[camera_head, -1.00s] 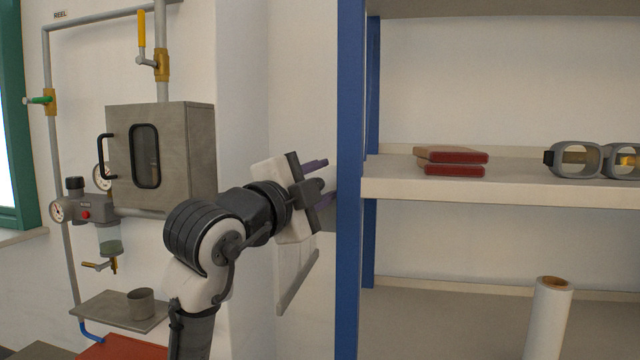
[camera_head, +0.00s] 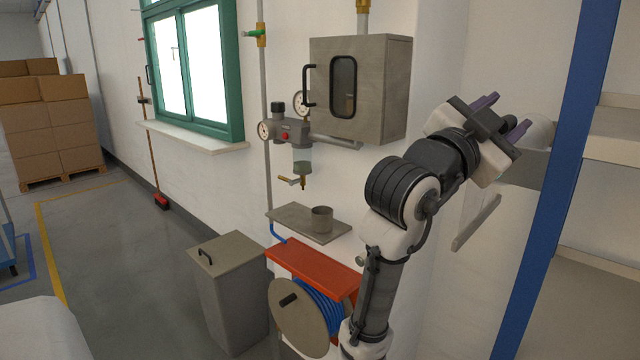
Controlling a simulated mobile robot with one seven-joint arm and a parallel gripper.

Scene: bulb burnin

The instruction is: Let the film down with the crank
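My gripper (camera_head: 503,117) is raised at the right, in front of the wall corner beside the blue shelf post. Its two purple fingers are apart, and I see nothing between them. Behind it are a pale rounded shape (camera_head: 538,130) and a grey block, both partly hidden by the gripper. A pale slanted bar (camera_head: 476,224) shows below it, close to the wall. I cannot tell whether these belong to the film. A reel (camera_head: 300,318) with blue hose and a dark handle (camera_head: 288,300) stands low beside my arm. I cannot make out a film crank for certain.
A grey metal cabinet (camera_head: 375,88) and gauges (camera_head: 265,130) are on the wall left of my arm. A small shelf (camera_head: 290,217) holds a cup (camera_head: 321,219). A lidded bin (camera_head: 232,295) stands below. The blue post (camera_head: 560,170) is at the right. Open floor lies left.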

